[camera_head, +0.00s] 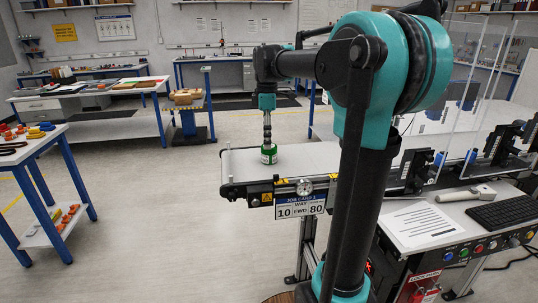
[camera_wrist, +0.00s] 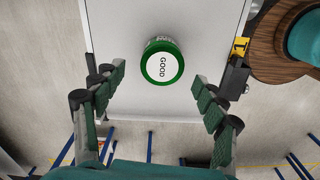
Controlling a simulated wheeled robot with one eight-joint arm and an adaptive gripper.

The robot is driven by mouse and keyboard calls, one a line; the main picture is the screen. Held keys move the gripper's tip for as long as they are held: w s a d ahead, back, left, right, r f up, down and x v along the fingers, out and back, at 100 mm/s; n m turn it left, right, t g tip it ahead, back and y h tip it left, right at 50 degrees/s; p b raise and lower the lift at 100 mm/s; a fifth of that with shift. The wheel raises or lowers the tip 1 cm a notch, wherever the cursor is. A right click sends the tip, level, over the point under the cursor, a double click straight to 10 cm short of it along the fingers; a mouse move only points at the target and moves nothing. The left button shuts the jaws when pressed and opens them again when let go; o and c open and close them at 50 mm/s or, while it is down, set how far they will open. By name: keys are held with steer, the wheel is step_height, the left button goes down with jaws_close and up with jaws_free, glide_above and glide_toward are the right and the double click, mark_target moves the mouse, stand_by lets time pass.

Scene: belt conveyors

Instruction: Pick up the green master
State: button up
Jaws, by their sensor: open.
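The green master (camera_head: 269,154) is a short green cylinder standing upright on the white conveyor belt near its left end. In the wrist view the green master (camera_wrist: 162,66) shows from above, with a white top label reading "GOOD". My gripper (camera_head: 267,138) is just above it in the head view, pointing down. In the wrist view my gripper (camera_wrist: 159,78) is open, with one finger on each side of the master in the picture. I see gaps between the fingers and the master, and nothing is held.
The conveyor belt (camera_head: 330,158) is otherwise clear around the master. A gauge (camera_head: 304,187) and a sign (camera_head: 300,207) are on its front side. Clear panels and black fixtures (camera_head: 416,168) stand at the right. A table with coloured parts (camera_head: 30,142) is at the left.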

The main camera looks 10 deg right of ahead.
mark_target(269, 152)
steer(key=shift+s+d+f, duration=0.1)
steer(key=shift+d+f, duration=0.05)
steer(key=shift+f, duration=1.25)
steer(key=shift+s+d+f, duration=0.1)
steer(key=shift+d+f, duration=0.05)
steer(key=shift+f, duration=1.25)
steer(key=c, duration=1.6)
steer(key=shift+r, duration=0.15)
step_height(269, 152, up, 20)
steer(key=shift+f, duration=0.1)
